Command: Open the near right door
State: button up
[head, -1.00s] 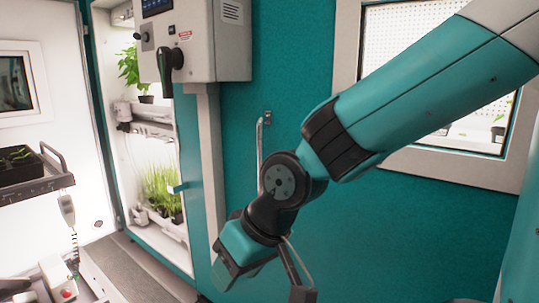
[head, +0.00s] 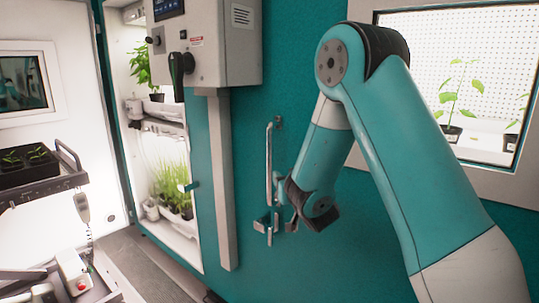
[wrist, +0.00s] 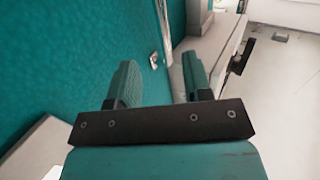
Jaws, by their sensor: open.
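The near right door (head: 235,150) is a teal panel with a window, and it looks shut. Its handle is a vertical silver bar (head: 268,165) left of the window. My gripper (head: 278,222) is open and empty at the lower end of this bar. In the wrist view, the two teal fingers of my gripper (wrist: 159,64) are apart. The handle bar (wrist: 163,28) shows beyond them, in line with the gap. A small plate (wrist: 153,60) on the door also shows there. Whether a finger touches the bar, I cannot tell.
A grey control box (head: 205,45) with a dark lever (head: 178,75) juts out left of the handle. An open lit chamber with plants (head: 170,185) stands further left. A trolley with a seedling tray (head: 30,165) and a small white device (head: 75,270) are at far left.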

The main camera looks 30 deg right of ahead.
aim_at(271, 162)
jog(key=p+x, duration=1.3)
jog(key=p, duration=0.1)
jog(key=shift+w+r, duration=0.15)
jog(key=shift+w, duration=0.5)
